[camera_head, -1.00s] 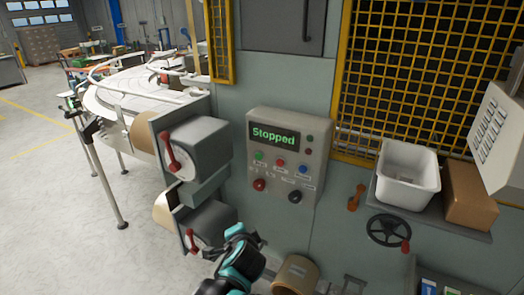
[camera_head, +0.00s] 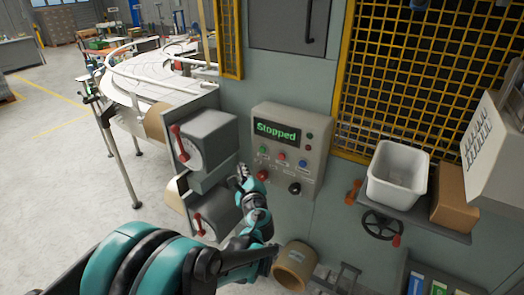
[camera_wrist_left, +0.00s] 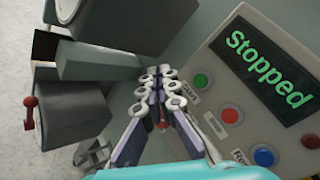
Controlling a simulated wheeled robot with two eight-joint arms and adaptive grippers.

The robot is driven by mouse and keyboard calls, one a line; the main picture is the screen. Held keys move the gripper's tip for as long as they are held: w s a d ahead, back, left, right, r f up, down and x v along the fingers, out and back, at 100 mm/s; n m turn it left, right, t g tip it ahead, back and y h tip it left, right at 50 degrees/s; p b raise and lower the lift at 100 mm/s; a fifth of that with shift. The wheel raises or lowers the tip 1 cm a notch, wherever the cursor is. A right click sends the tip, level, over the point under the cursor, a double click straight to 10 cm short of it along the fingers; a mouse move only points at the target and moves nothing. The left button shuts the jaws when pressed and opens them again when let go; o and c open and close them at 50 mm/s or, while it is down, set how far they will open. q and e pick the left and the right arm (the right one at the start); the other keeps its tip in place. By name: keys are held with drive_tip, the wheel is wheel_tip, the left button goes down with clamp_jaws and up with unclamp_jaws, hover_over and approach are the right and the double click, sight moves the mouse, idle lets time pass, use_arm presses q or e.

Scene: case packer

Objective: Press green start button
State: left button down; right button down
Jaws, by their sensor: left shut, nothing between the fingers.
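The control panel (camera_head: 290,150) is a grey box on the machine wall, with a display (camera_head: 277,133) reading "Stopped". The green start button (camera_head: 263,149) is at the left of its upper button row, beside a red and a blue one. The green button also shows in the left wrist view (camera_wrist_left: 202,81). My left gripper (camera_head: 243,172) is shut and empty, just left of and below the green button in the head view. In the left wrist view its fingertips (camera_wrist_left: 160,75) are left of the green button, apart from it in the picture. My right gripper is not in view.
Two grey boxes with red levers (camera_head: 206,145) stand close left of the panel. A larger red knob (camera_head: 262,175) and a black knob (camera_head: 294,188) sit below the buttons. A white bin (camera_head: 398,174) is on a shelf at the right.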

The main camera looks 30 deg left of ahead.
use_arm(q)
drive_tip(key=shift+w+d, duration=0.2)
drive_tip(key=shift+w, duration=2.05)
drive_tip(key=shift+w+d, duration=0.2)
drive_tip(key=shift+w, duration=2)
drive_tip(key=shift+w+b, duration=0.1)
drive_tip(key=shift+b, duration=0.2)
drive_tip(key=shift+w, duration=0.3)
drive_tip(key=shift+w, duration=0.45)
drive_tip(key=shift+s, duration=0.9)
drive_tip(key=shift+s+a, duration=0.2)
drive_tip(key=shift+s, duration=2.3)
